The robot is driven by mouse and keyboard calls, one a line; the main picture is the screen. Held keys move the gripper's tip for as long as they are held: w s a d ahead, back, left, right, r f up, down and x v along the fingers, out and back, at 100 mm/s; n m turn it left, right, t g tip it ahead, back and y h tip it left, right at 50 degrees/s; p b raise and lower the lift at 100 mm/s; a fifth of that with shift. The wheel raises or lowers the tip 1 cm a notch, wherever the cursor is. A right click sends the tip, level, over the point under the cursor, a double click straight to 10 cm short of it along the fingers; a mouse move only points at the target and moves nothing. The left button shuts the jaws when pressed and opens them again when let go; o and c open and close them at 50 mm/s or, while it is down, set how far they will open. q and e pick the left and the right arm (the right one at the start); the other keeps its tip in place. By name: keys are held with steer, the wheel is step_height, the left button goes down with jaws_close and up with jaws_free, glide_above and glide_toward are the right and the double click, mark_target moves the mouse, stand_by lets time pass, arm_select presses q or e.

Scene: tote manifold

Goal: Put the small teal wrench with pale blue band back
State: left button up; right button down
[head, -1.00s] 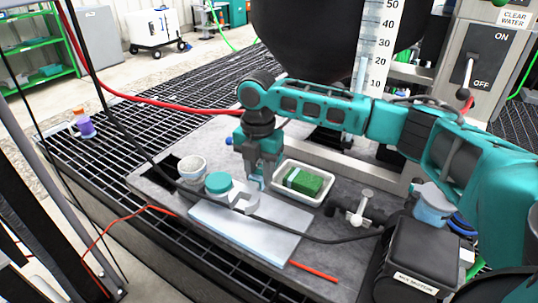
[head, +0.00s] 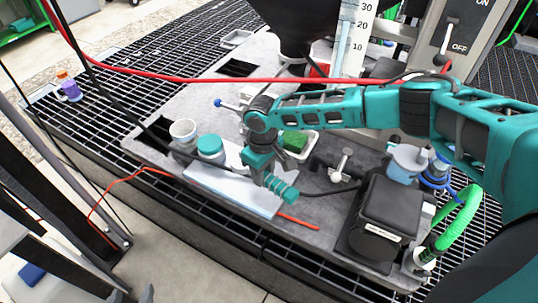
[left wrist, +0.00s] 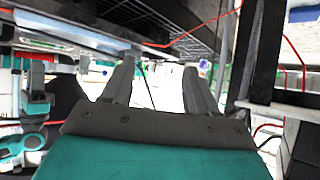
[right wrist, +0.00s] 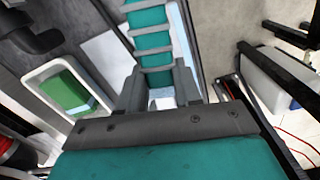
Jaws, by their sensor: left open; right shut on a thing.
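My right gripper (head: 262,172) is shut on the small teal wrench (head: 281,188). Its ribbed teal handle slants down to the right in the head view, over the edge of a pale blue mat (head: 222,188). In the right wrist view the teal handle with grey ribs (right wrist: 151,32) runs up from between the fingers (right wrist: 160,88). The fingers and arm hide part of the wrench, and I cannot clearly make out its pale blue band. My left gripper (left wrist: 158,75) is open and empty, apart from the bench.
A black motor box (head: 385,215) stands to the right. A red hose (head: 190,79) crosses behind.

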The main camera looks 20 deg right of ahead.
steer(key=shift+s+f+m, duration=0.2)
steer(key=shift+s+m, duration=0.1)
steer(key=shift+m, duration=0.6)
steer(key=shift+d+f, duration=0.1)
steer(key=shift+f, duration=0.05)
steer(key=shift+f+m, duration=0.25)
steer(key=shift+m, duration=0.05)
step_height(320, 180, down, 5)
steer(key=b, duration=0.6)
steer(key=shift+f+b, duration=0.3)
steer(key=shift+b, duration=0.05)
steer(key=shift+f, duration=0.25)
steer(key=shift+f+b, duration=0.1)
steer(key=shift+b, duration=0.3)
arm_select(q)
steer(key=f, duration=0.1)
steer(key=d+f, duration=0.1)
steer(key=f, duration=0.1)
steer(key=w+f, duration=0.1)
steer(key=f, duration=0.1)
steer(key=shift+d+f, duration=0.15)
steer(key=shift+d, duration=0.2)
steer(key=shift+s+a+f, duration=0.1)
steer(key=shift+s+f, duration=0.1)
steer(key=shift+f, duration=0.25)
arm_select(e)
steer(key=shift+f, duration=0.35)
